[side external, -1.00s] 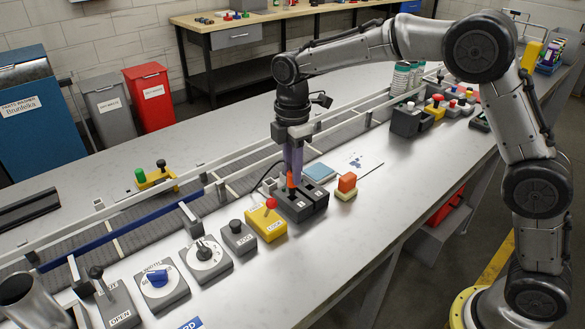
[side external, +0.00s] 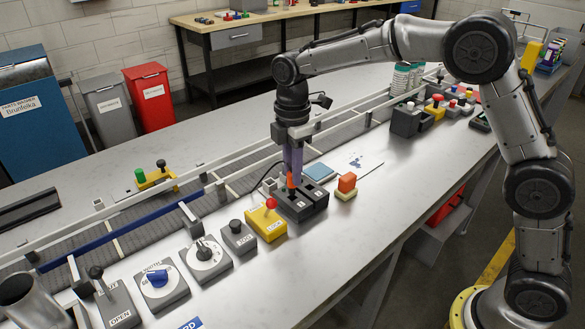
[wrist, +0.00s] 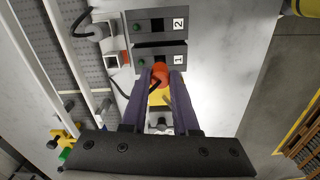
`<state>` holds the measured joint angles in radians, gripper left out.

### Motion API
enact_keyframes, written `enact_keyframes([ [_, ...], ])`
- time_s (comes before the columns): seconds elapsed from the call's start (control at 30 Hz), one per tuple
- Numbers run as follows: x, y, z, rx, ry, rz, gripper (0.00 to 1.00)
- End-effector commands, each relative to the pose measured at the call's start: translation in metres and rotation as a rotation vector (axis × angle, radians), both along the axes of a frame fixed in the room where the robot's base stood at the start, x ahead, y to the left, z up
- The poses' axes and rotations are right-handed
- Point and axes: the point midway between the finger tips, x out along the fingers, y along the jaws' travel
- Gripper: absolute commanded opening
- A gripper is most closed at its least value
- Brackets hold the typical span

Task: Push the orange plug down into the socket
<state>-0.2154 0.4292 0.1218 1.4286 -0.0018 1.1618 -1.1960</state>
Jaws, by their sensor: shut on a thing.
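The orange plug (side external: 291,181) is upright between the fingers of my gripper (side external: 293,180), over the near-left half of the dark socket block (side external: 302,203). In the wrist view my gripper (wrist: 160,78) has its two purple fingers on either side of the plug's orange top (wrist: 160,70). The plug is at the socket marked 1 (wrist: 162,58); the socket marked 2 (wrist: 157,24) is beside it. A black cable runs from the plug. The fingers hide the plug's lower end, so I cannot tell how deep it sits.
A yellow box with a red button (side external: 267,222) stands close to the left of the socket block. A light blue pad (side external: 320,172) and an orange-topped block (side external: 346,186) are to the right. The conveyor rail (side external: 235,170) runs behind.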

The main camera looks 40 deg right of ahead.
Motion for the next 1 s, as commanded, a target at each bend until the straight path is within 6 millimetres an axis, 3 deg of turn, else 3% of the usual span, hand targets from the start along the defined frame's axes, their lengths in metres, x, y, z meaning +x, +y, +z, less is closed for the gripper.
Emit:
enact_keyframes([
  [1.0, 0.000, 0.000, -0.023, 0.000, 0.001, 0.000, 0.00],
])
